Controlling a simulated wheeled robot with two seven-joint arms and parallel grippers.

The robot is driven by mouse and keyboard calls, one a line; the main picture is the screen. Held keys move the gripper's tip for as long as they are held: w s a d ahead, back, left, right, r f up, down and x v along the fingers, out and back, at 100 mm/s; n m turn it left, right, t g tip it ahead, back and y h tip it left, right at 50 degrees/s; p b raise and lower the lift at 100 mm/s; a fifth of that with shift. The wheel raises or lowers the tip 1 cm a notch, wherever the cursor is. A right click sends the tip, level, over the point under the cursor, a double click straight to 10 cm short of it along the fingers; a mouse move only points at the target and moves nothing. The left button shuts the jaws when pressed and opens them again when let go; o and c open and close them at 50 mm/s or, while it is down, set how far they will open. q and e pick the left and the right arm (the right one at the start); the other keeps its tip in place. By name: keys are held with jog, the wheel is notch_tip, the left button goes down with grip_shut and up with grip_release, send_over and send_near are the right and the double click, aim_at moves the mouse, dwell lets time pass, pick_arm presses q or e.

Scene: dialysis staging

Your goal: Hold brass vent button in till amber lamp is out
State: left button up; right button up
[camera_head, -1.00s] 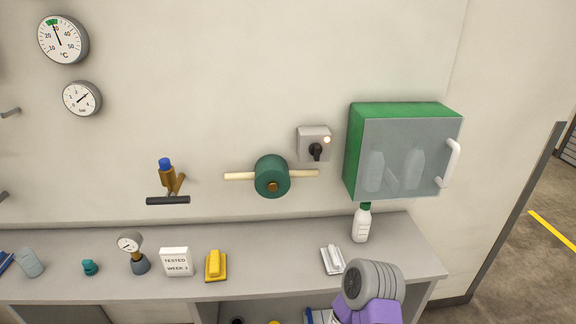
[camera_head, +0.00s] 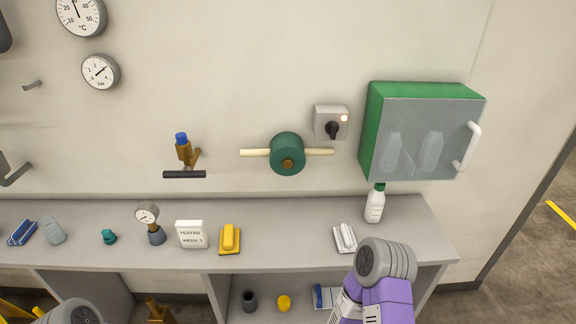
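A brass button (camera_head: 287,164) sits in the middle of a round green housing (camera_head: 288,146) on the wall, with a pale pipe running out of each side. Nothing touches the button. A small lamp (camera_head: 344,118) glows pinkish white at the upper right of a grey switch box (camera_head: 331,122) with a black knob. A purple and grey link of my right arm rises at the lower right, and a grey round part of my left arm shows at the bottom left. Neither gripper's fingers are in view.
A green cabinet (camera_head: 371,128) with a clear front hangs right of the switch box. Counter space below the green housing is clear.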

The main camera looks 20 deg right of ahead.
grip_shut()
dwell(1.8)
